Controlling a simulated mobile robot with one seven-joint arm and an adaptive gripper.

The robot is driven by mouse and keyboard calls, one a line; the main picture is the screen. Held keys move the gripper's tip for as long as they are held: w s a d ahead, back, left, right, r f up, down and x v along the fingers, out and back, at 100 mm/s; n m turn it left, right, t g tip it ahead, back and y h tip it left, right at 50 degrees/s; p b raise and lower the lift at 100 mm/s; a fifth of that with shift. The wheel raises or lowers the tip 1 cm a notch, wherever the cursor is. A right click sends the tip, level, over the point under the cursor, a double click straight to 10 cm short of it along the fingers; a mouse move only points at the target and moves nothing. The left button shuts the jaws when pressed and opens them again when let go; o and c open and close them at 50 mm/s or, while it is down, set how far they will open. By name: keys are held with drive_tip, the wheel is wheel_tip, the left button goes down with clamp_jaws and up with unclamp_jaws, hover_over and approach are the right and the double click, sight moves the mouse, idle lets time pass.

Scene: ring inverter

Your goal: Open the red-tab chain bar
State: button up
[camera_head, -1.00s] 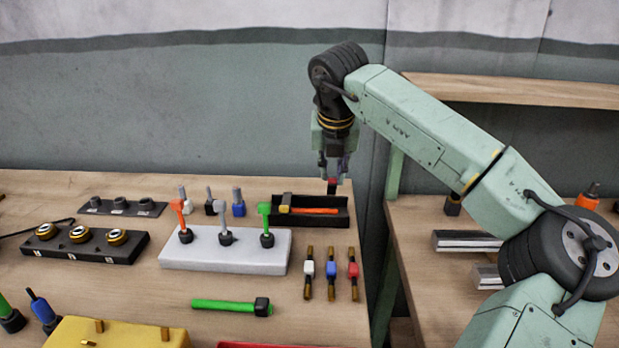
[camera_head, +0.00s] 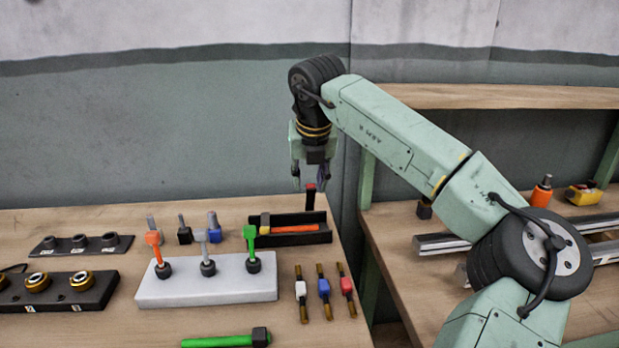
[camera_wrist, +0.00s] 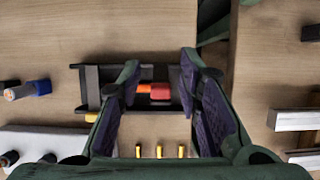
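My gripper (camera_head: 310,178) points down above the right end of a black tray (camera_head: 290,241) at the table's back right. In the wrist view its two fingers (camera_wrist: 159,68) are apart with a wide gap. A black post with a red top (camera_head: 310,189) stands just below the gripper. A red piece (camera_wrist: 159,91) shows between the fingers in the wrist view; contact is not visible. A brass-ended bar with a red middle (camera_head: 347,286) lies in front of the tray, beside similar blue (camera_head: 324,289) and white (camera_head: 301,290) ones. I cannot tell which is the chain bar.
An orange-handled hammer (camera_head: 293,228) lies in the tray. A white block (camera_head: 207,290) with orange, grey and green levers stands to the left. A green-handled hammer (camera_head: 220,341) lies in front. A second table (camera_head: 395,237) with metal rails stands right, across a gap.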

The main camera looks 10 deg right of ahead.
drive_tip(key=shift+o, duration=0.2)
drive_tip(key=shift+r, duration=0.1)
drive_tip(key=v, duration=1.2)
drive_tip(key=shift+c, duration=0.2)
